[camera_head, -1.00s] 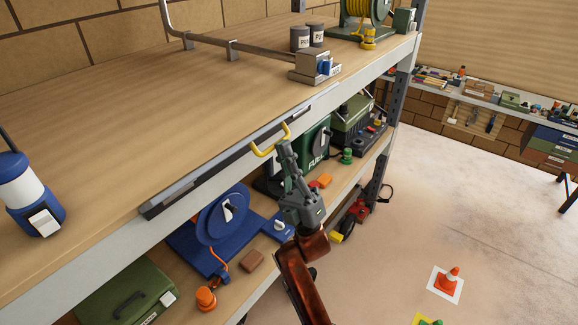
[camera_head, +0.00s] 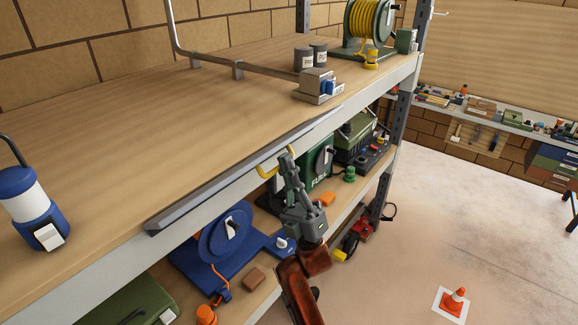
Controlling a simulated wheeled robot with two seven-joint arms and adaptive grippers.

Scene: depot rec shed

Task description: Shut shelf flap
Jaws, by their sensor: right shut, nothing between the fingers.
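The shelf flap (camera_head: 215,187) is a long grey strip along the front edge of the upper wooden shelf (camera_head: 130,130). Its yellow handle (camera_head: 266,171) sticks out at the front, below the edge. I cannot tell from this angle exactly how far the flap stands open. My right gripper (camera_head: 286,158) is shut and empty, with its fingertips at the yellow handle, partly covering it. I cannot tell whether they touch. My right arm reaches up from the bottom, in front of the shelves. My left gripper is out of view.
A blue-white lantern (camera_head: 30,205) stands at the left of the upper shelf. A bent metal rail and a yellow hose reel (camera_head: 368,22) are farther back. The lower shelf holds a blue reel (camera_head: 224,232) and green equipment. Open floor with a cone (camera_head: 454,301) lies right.

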